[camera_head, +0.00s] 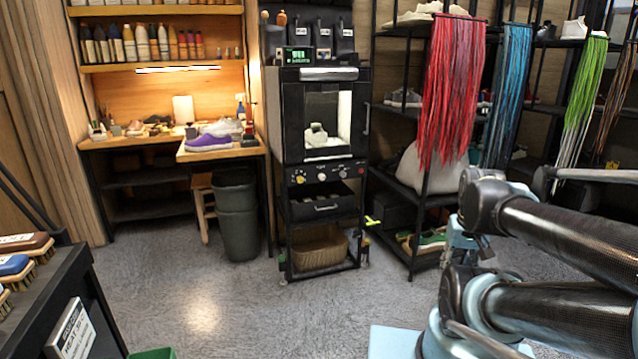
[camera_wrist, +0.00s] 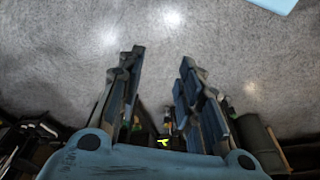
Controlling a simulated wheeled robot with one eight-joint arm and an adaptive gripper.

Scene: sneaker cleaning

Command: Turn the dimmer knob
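A black cabinet (camera_head: 325,125) with a lit, glass-fronted chamber stands in the middle of the head view. A control panel (camera_head: 330,174) below the chamber carries a yellowish knob (camera_head: 300,178) at left and paler round knobs, one near the middle (camera_head: 321,176) and one to the right (camera_head: 342,174). I cannot tell which is the dimmer knob. My gripper (camera_wrist: 162,56) is open and empty in the wrist view, its two fingers apart over the grey floor. It does not show clearly in the head view, where my arm fills the right side, well apart from the panel.
A grey bin (camera_head: 237,215) and a workbench with a purple sneaker (camera_head: 208,142) stand left of the cabinet. Shelving with hanging red laces (camera_head: 453,85) is to its right. Brushes lie on a dark cart (camera_head: 50,300) at near left. The floor (camera_head: 230,300) before the cabinet is clear.

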